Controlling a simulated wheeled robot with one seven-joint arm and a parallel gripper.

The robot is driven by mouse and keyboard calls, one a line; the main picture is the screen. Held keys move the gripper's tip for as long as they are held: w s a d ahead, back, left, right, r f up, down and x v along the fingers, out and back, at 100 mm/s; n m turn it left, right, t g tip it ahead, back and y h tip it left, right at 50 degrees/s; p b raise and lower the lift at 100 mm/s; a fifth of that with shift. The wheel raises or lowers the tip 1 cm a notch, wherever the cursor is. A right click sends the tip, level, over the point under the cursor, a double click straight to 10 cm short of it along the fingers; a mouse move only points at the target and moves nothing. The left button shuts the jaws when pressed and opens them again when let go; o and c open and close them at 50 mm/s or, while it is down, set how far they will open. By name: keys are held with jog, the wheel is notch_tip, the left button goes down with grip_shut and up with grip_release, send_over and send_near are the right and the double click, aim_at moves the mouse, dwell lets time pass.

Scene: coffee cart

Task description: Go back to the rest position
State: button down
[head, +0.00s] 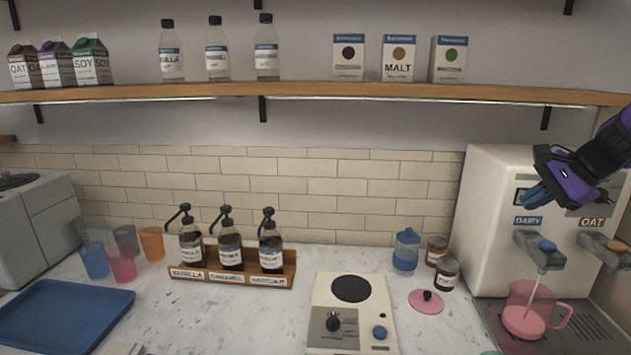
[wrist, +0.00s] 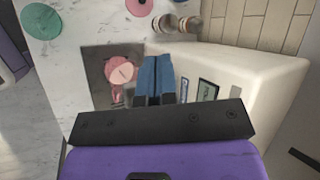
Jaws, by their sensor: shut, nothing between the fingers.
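My gripper (head: 534,197) is at the right of the head view, in front of the upper part of the white dispenser (head: 487,185). Its blue fingers are together and hold nothing; they also show in the wrist view (wrist: 155,72). Below it is the DAIRY tap (head: 540,247), with a pale stream running down into a pink pitcher (head: 526,318) on the drip tray. The pitcher holds pinkish-looking liquid. The wrist view shows the pitcher (wrist: 122,72) from above, left of the fingers. My gripper is apart from the tap and the pitcher.
An OAT tap (head: 604,245) is to the right of DAIRY. A pink lid (head: 426,301), jars (head: 446,274) and a blue lidded cup (head: 406,250) stand left of the dispenser. A hot plate (head: 352,315) and syrup rack (head: 232,278) are further left. The shelf (head: 300,92) runs above.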

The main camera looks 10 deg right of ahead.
jog(key=s+a+r+n+g+h, duration=0.1)
jog(key=s+a+r+n, duration=0.1)
jog(key=s+a+n, duration=0.3)
jog(key=s+a+r+n+g, duration=0.1)
jog(key=a+n, duration=0.1)
jog(key=a, duration=0.6)
jog(key=s+a+n+h, duration=0.1)
jog(key=s+a+n, duration=0.2)
jog(key=s+n, duration=0.2)
jog(key=s+a+r+n+t+h, duration=0.1)
jog(key=s+a+n+h, duration=0.1)
jog(key=s+n, duration=0.3)
jog(key=shift+s+a+r, duration=0.25)
jog(key=shift+s+a, duration=0.55)
jog(key=shift+a, duration=0.05)
